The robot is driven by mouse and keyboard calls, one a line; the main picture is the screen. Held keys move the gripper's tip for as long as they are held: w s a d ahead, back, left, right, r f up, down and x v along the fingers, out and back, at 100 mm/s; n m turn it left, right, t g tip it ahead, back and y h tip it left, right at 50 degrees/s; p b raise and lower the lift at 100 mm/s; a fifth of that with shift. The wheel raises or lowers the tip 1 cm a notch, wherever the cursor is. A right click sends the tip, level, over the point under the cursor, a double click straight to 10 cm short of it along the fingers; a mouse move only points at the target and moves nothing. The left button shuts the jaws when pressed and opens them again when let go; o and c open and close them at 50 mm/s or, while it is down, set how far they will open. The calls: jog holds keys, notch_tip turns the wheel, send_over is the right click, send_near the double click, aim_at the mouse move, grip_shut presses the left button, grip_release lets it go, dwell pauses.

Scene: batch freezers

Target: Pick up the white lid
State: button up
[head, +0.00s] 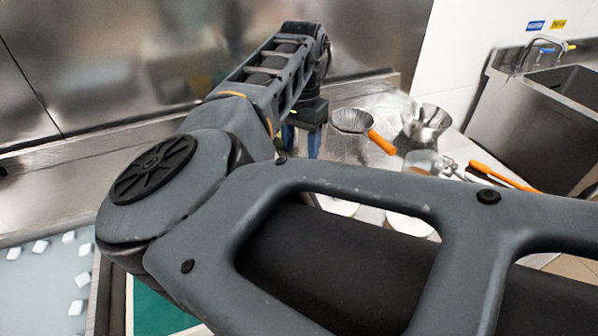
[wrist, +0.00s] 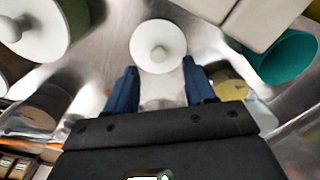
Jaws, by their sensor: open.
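A round white lid with a small central knob (wrist: 158,34) is at the top middle of the wrist view, over a shiny metal surface. My gripper (wrist: 158,75) is open, with its two blue fingers apart. The lid shows just beyond the fingertips, roughly centred between them; I cannot tell whether they touch it. A second round white lid with a knob (wrist: 28,22) is at the upper left, on a green-sided thing. In the head view my gripper (head: 301,143) is partly hidden behind my arm, and the lid is not visible there.
A teal cup-like thing (wrist: 285,58) and a pale block (wrist: 265,20) are close on the right in the wrist view. In the head view, metal bowls (head: 426,124), an orange handle (head: 382,142) and a sink (head: 565,85) are to the right. A metal wall stands behind.

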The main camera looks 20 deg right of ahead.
jog(key=shift+d+f+p, duration=0.1)
jog(key=shift+f+p, duration=0.4)
jog(key=shift+f, duration=2)
jog(key=shift+c, duration=0.2)
grip_shut()
